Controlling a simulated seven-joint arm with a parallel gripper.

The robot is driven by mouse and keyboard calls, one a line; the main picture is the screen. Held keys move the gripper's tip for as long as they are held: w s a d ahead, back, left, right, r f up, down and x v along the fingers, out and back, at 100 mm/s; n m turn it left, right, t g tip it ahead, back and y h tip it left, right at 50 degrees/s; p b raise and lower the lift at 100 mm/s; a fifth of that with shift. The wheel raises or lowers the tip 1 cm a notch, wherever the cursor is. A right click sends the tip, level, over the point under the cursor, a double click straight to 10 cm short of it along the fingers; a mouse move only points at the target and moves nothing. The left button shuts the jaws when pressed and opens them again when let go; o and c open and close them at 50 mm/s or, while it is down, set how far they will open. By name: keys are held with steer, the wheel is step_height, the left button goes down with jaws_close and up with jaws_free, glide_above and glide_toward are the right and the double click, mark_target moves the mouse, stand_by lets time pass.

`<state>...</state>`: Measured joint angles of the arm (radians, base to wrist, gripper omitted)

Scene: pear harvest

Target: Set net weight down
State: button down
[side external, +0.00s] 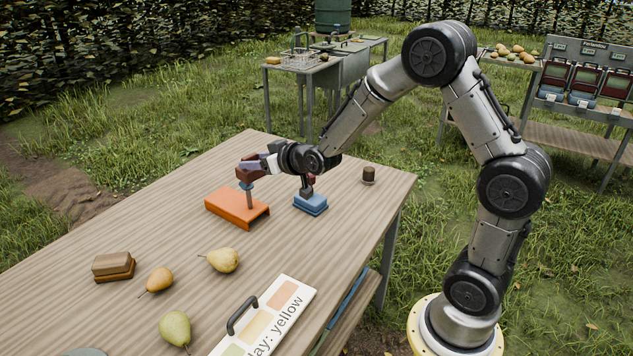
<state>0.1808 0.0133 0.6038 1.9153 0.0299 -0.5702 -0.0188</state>
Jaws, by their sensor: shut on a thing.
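The likely net weight is an orange block (238,207) with an upright brown stem, a blue collar and a dark red knob (246,174) on top. It is at the far left part of the wooden table (180,240). My gripper (250,166) comes in from the right, nearly level, and is shut on the dark red knob. The block is upright and at or very close to the tabletop; I cannot tell whether it touches. The fingertips are small and partly merge with the knob.
A blue block (311,204) with a dark top stands just right of the orange one, below my wrist. A small brown cylinder (368,174) is farther right. Pears (224,260), a brown block (113,266) and a colour board (265,318) lie nearer. Clear tabletop lies between.

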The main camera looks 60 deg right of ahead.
steer(key=s+d+m+h, duration=0.1)
steer(key=s+d, duration=0.2)
steer(key=d, duration=0.5)
steer(key=s+d+f+m+h, duration=0.1)
steer(key=s+d, duration=0.3)
steer(key=d, duration=0.4)
steer(key=s+d+h, duration=0.1)
steer(key=s+d, duration=0.2)
steer(key=d, duration=0.5)
steer(key=shift+g+y, duration=0.3)
steer(key=shift+g, duration=0.1)
steer(key=w+d+f, duration=0.2)
steer(key=w+f, duration=0.1)
steer(key=f, duration=0.2)
steer(key=w+d+f, duration=0.3)
steer(key=w+f, duration=0.1)
steer(key=w+d+f, duration=0.3)
steer(key=f, duration=0.2)
steer(key=shift+w+f, duration=0.25)
steer(key=shift+f, duration=0.1)
steer(key=shift+w+d+f, duration=0.1)
steer(key=shift+f, duration=1.55)
steer(key=shift+f, duration=0.2)
steer(key=shift+c, duration=1)
jaws_free()
steer(key=shift+f, duration=0.1)
